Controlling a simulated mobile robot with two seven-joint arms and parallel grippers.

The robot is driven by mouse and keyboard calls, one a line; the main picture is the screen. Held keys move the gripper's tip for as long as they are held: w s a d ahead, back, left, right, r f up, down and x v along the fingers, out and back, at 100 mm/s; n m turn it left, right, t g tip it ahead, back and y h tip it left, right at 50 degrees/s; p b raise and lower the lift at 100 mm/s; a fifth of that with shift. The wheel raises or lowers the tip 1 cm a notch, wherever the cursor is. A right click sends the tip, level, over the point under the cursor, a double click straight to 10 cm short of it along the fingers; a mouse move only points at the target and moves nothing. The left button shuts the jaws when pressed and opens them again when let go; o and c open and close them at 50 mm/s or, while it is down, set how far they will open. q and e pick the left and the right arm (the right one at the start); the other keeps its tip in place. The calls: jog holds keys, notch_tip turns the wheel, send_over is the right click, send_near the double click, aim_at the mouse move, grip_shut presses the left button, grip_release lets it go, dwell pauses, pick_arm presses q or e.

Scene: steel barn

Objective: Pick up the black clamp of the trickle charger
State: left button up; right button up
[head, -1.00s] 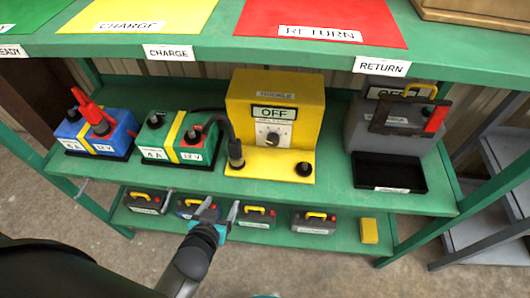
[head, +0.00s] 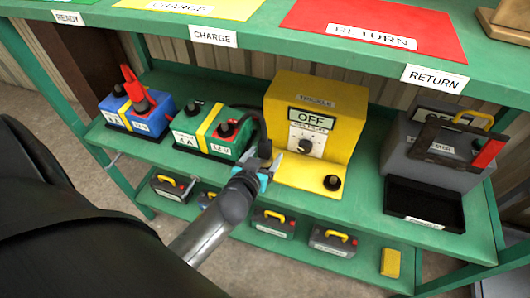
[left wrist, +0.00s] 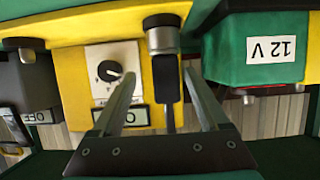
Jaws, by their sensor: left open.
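The trickle charger (head: 345,110) is a yellow box with a dial and an OFF display, standing on the green middle shelf. It also shows upside down in the left wrist view (left wrist: 72,80). Its black clamp (left wrist: 167,85) is at the left side of the charger's base, with a grey round end. In the head view my gripper largely hides the clamp. My left gripper (left wrist: 163,78) is open, its fingers on either side of the clamp with gaps showing. In the head view the left gripper (head: 267,166) is at the charger's left front. My right gripper is not in view.
A green 12 V battery (head: 212,132) stands close left of the charger, a blue battery (head: 135,112) with a red piece farther left. A black tray (head: 425,203) and grey unit are at right. The upper shelf (head: 250,36) overhangs. Several small packs sit below.

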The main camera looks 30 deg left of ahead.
pick_arm(q)
jog(key=shift+w+a+f, duration=0.15)
jog(key=shift+w, duration=0.3)
jog(key=shift+w+a+f, duration=0.1)
jog(key=shift+w+a, duration=0.05)
jog(key=shift+w, duration=0.15)
jog(key=x, duration=0.1)
jog(key=b+x, duration=0.1)
jog(key=x, duration=0.1)
jog(key=shift+w+a+f, duration=0.1)
jog(key=shift+a, duration=0.2)
jog(key=shift+w+a+f+b, duration=0.15)
jog(key=shift+w+b, duration=0.15)
jog(key=shift+w, duration=0.2)
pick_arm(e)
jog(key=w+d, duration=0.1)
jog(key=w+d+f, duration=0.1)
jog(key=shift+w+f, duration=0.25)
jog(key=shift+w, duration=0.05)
pick_arm(q)
grip_shut()
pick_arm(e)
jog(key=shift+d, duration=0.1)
